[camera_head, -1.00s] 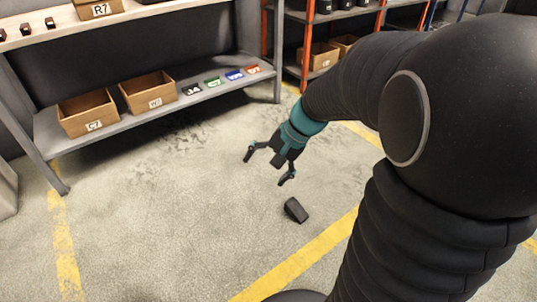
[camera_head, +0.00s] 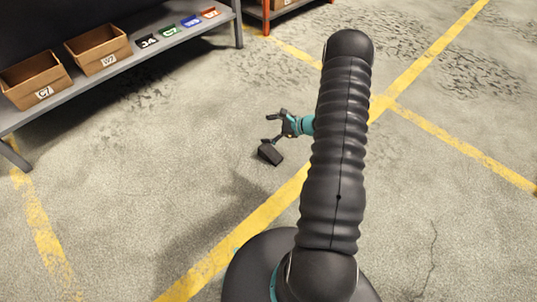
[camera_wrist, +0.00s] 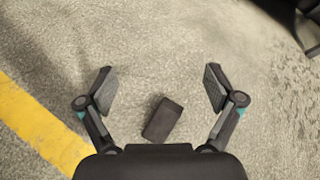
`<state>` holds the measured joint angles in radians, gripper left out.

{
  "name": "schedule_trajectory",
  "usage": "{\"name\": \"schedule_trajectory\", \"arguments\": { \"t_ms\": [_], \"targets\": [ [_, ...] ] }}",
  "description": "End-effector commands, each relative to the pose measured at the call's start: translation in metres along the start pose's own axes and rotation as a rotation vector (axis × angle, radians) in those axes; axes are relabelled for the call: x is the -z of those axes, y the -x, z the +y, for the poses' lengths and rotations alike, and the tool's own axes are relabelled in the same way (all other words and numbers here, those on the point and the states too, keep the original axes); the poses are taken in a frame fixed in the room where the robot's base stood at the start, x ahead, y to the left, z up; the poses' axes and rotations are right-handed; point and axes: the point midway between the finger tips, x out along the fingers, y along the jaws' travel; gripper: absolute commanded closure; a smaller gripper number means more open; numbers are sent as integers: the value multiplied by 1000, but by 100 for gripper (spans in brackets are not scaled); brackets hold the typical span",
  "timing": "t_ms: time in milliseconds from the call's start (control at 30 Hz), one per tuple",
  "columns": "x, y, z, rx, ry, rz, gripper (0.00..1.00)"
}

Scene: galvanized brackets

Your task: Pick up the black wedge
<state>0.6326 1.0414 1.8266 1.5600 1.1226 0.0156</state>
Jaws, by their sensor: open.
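The black wedge (camera_head: 270,153) lies on the concrete floor, left of my arm in the head view. In the wrist view the wedge (camera_wrist: 162,119) lies between the two spread fingers, somewhat nearer the palm edge and tilted in the picture. My gripper (camera_head: 268,130) is open and empty, close to the wedge in the head view. The wrist view shows my gripper (camera_wrist: 160,85) with both fingers apart and floor visible on either side of the wedge. I cannot tell the exact height of the fingers above the floor.
A grey shelf (camera_head: 190,47) at upper left holds two cardboard boxes (camera_head: 98,49) and several small labelled cards. Yellow floor lines (camera_head: 230,243) cross the area. An orange rack (camera_head: 265,15) stands at the top. The floor around the wedge is clear.

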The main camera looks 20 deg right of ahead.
Motion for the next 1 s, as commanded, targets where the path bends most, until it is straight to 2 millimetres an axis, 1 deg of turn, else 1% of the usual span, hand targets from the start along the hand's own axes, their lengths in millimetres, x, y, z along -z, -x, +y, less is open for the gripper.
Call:
{"name": "schedule_trajectory", "arguments": {
  "t_ms": [33,67,100,167,200,300,400,500,567,667,900,1000],
  "targets": [
    [32,-2,4,42,-67,-1,8],
    [47,-3,4,69,-101,-1,8],
    [67,-4,6,104,-145,-2,8],
    [96,-4,9,155,-208,-2,8],
    [114,-4,13,186,-248,-1,8],
    [153,-4,22,255,-330,3,8],
    [180,-3,29,306,-387,6,8],
    [196,-3,34,336,-420,8,8],
    [201,-5,36,344,-430,9,8],
    [205,-13,33,350,-435,9,8],
    [207,-54,20,347,-433,9,8],
    [209,-68,14,347,-433,9,8]
  ]
}}
